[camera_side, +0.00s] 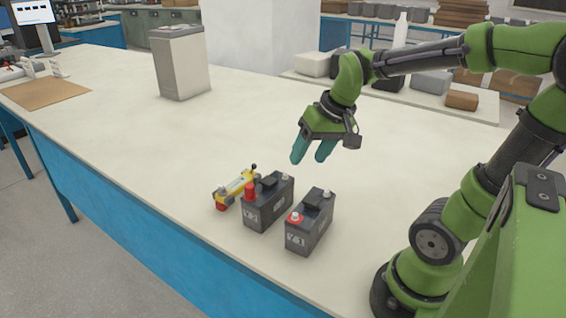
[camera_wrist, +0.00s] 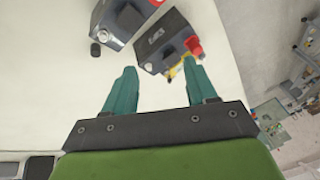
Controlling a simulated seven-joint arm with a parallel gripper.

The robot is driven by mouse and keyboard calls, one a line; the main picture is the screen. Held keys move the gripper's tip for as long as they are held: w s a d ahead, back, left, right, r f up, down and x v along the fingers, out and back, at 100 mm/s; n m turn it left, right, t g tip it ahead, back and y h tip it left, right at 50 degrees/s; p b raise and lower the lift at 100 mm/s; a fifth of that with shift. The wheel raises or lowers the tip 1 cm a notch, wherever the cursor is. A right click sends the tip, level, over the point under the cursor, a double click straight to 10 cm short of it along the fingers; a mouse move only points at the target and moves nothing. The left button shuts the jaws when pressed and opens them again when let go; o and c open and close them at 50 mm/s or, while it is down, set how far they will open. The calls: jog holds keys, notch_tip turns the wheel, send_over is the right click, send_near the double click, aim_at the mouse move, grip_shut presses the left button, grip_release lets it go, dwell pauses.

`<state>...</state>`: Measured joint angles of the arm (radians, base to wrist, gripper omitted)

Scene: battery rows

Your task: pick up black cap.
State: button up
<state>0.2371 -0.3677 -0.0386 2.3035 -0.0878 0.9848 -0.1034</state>
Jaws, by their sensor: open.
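A small black cap (camera_wrist: 95,49) lies on the table in the wrist view, close beside one battery; I cannot make it out in the side view, where that battery may hide it. My gripper (camera_side: 312,152) is open and empty, above the table behind the two batteries. In the wrist view its teal fingers (camera_wrist: 160,85) are apart, with the cap up and left of them. The right battery (camera_side: 308,232) has a bare silver post and a red-ringed post. The left battery (camera_side: 267,210) has a red cap (camera_side: 250,192) on its front post and a bare silver rear post.
A yellow tool with red and black parts (camera_side: 237,187) lies left of the batteries. A grey bin (camera_side: 181,63) stands farther back on the white table (camera_side: 130,130). The table's front edge runs near the batteries. The table's middle is clear.

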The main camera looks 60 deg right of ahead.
jog(key=w+d+f+n+g, duration=0.1)
jog(key=d+f+g, duration=0.1)
jog(key=d, duration=0.6)
jog(key=w+d+f+n+g, duration=0.1)
jog(key=w+d+f+g, duration=0.15)
jog(key=d, duration=0.45)
jog(key=shift+n, duration=0.6)
jog(key=f, duration=0.7)
jog(key=s+f, duration=0.1)
jog(key=f, duration=0.2)
jog(key=shift+f, duration=0.2)
jog(key=shift+s+d+f, duration=0.1)
jog(key=shift+s+f, duration=0.05)
jog(key=shift+f, duration=1.15)
jog(key=shift+s+d+f, duration=0.1)
jog(key=shift+f, duration=1.2)
grip_shut()
